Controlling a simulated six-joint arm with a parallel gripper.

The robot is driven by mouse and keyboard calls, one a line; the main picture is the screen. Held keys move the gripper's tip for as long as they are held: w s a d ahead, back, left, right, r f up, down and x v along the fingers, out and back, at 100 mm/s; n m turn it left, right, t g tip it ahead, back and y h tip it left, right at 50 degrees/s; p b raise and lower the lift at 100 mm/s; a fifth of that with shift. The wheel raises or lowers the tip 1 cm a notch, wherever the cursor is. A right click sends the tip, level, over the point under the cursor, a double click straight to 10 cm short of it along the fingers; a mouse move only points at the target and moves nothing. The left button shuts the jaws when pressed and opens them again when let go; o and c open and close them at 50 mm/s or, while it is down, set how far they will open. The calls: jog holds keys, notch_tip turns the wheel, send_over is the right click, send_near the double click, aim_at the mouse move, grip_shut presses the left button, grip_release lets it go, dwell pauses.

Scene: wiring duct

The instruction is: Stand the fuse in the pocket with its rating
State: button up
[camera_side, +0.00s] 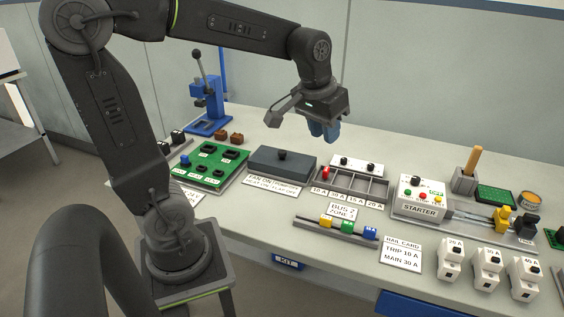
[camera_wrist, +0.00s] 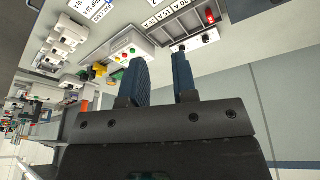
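A small red piece (camera_side: 326,173), which looks like the fuse, is at the left end of the grey pocket tray (camera_side: 388,185) in the side view. It also shows in the wrist view (camera_wrist: 210,17). I cannot read a rating on it or tell whether it sits in a pocket. The tray's front labels (camera_side: 345,197) read 10 A, 30 A, 15 A and 20 A from left to right. Several pockets look empty. My gripper (camera_side: 323,136) hangs above and behind the tray, pointing down. In the wrist view its blue fingers (camera_wrist: 160,75) are apart with nothing between them.
A white strip (camera_side: 355,165) with black knobs stands behind the tray. A dark grey box (camera_side: 283,165) is to its left and a starter box (camera_side: 420,198) to its right. A rail (camera_side: 335,231) with yellow, green and blue blocks lies in front. A blue lever press (camera_side: 207,105) stands back left.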

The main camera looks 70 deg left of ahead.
jog(key=s+d+m+t, duration=0.1)
jog(key=s+d+m, duration=0.1)
jog(key=s, duration=0.4)
jog(key=s+d+m+t, duration=0.1)
jog(key=s+d, duration=0.3)
jog(key=s, duration=0.2)
jog(key=shift+s+d+f+m+h, duration=0.2)
jog(key=shift+d+f+m+h, duration=0.1)
jog(key=shift+d+f+m, duration=0.15)
